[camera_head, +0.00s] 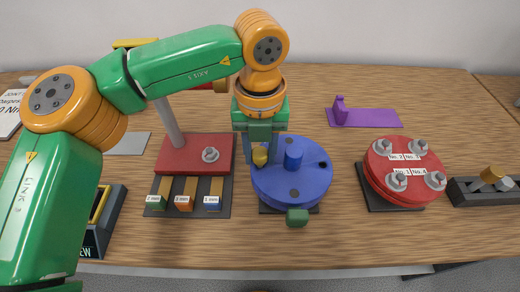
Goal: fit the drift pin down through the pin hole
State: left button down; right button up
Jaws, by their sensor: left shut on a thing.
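My left gripper (261,152) points down over the left rim of a round blue valve body (290,187). It is shut on a small brass-yellow piece (260,157), which appears to be the drift pin; its lower end is hard to make out. The blue body has a raised blue boss (293,156) in its middle, dark holes in its top, including a front one (294,193), and a green block (297,217) at its front. I cannot tell which hole is the pin hole, or whether the pin touches the body. My right gripper is not in view.
A red stand (188,157) with a grey post and labelled blocks in front is at left. A red flange (407,184) with several bolts stands right, beside a dark holder (468,192). A purple bracket (367,118) lies behind. Wood between the blue body and flange is clear.

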aim_at(260, 153)
pick_arm(q)
jog(key=shift+f+b, duration=0.4)
jog(key=shift+f, duration=0.05)
jog(key=shift+c, duration=2.2)
grip_release()
notch_tip(260, 153, up, 7)
jog(key=shift+r, duration=0.15)
